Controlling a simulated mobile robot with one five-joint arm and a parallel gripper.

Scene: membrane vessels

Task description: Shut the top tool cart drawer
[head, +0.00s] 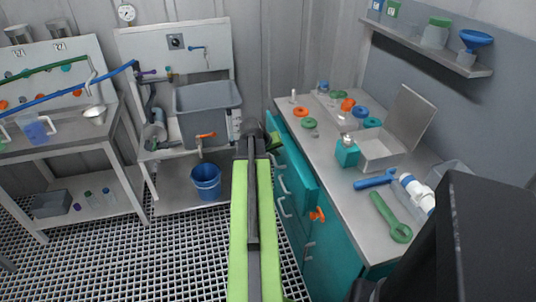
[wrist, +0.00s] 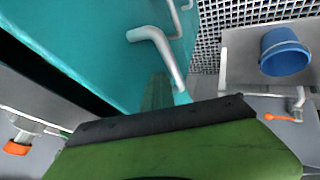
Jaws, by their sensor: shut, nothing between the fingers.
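The teal tool cart (head: 335,240) stands right of centre in the head view, under a grey worktop. Its top drawer (head: 297,165) juts out from the cart front towards my arm, so it is partly open. In the wrist view a teal panel (wrist: 95,40) with a grey bar handle (wrist: 158,45) fills the upper left, with a dark gap along its left edge. My gripper (head: 272,140) is shut and empty beside the drawer's far end. In the wrist view its green and black body (wrist: 175,125) covers the bottom; whether it touches the drawer cannot be told.
Bottles, colored rings and an open metal box (head: 380,150) stand on the worktop (head: 345,185). An orange clip (head: 317,215) is on the cart front. A sink bench (head: 208,110) with a blue bucket (head: 206,182) stands ahead left. The grating floor (head: 150,250) is clear on the left.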

